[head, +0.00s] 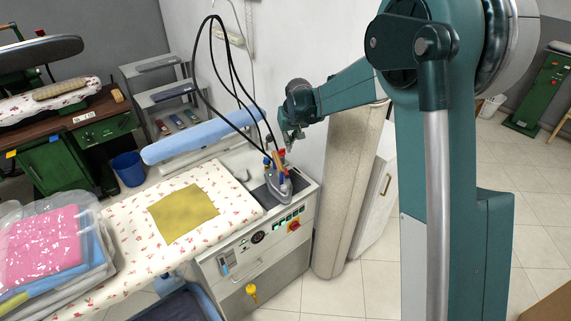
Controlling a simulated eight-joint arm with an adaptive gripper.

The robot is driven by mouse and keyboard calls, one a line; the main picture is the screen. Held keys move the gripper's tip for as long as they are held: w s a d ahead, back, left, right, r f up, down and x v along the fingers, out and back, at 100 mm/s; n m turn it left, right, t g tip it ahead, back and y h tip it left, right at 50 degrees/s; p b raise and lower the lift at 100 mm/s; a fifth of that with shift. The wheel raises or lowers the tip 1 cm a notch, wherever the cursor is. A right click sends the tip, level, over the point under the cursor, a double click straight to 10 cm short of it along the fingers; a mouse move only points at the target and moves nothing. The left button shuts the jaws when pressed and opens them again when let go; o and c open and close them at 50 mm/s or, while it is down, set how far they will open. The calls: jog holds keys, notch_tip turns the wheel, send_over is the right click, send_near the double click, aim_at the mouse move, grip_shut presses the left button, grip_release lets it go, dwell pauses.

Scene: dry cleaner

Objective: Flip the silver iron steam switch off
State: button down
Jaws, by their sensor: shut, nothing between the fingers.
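The silver iron (279,186) stands on a dark rest at the right end of the ironing station, with black hoses rising from it. Red and blue parts show at its top. My gripper (297,139) is shut and empty, above and slightly right of the iron, apparently apart from it. The station's front panel (270,237) carries a dark round gauge, several green-lit switches and a red-and-yellow knob (294,226). Which of these is the steam switch, and its position, is too small to tell.
A floral ironing board (128,232) with a yellow cloth (183,213) lies left of the iron. A blue padded arm (203,137) extends behind it. Bagged pink and blue laundry (42,243) is at the left. A beige column (350,190) stands right of the station.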

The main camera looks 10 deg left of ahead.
jog(key=shift+w+a+f, duration=0.2)
jog(key=shift+a+f, duration=0.05)
jog(key=shift+f, duration=0.05)
dwell(0.4)
jog(key=x, duration=1.1)
jog(key=shift+s+f, duration=0.15)
jog(key=shift+f, duration=1.4)
